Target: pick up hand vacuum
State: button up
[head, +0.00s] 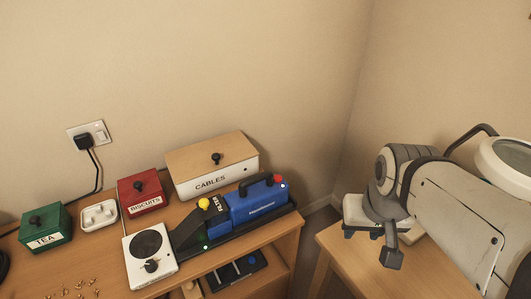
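The hand vacuum (257,204) is most likely the blue unit with a dark carry handle and a red button, towards the right end of the left wooden desk. It rests on or in a dark base, beside a dark sloped part with a yellow knob (203,203). The small print on its side is hard to read. My arm is at the right, well apart from the vacuum. A grey piece at its end, probably my gripper (391,254), hangs over the right wooden table; its fingers cannot be made out clearly.
Behind the vacuum stands a CABLES box (212,182). To its left are a white hot plate (150,256), a red BISCUITS box (142,200), a white tray (99,215) and a green TEA box (46,240). A gap separates the desk from the right table (326,243).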

aim_at(257, 195)
jog(key=z, duration=0.2)
jog(key=k, duration=0.9)
jog(key=u, duration=0.7)
jog(key=i, duration=1)
jog(key=u, duration=0.05)
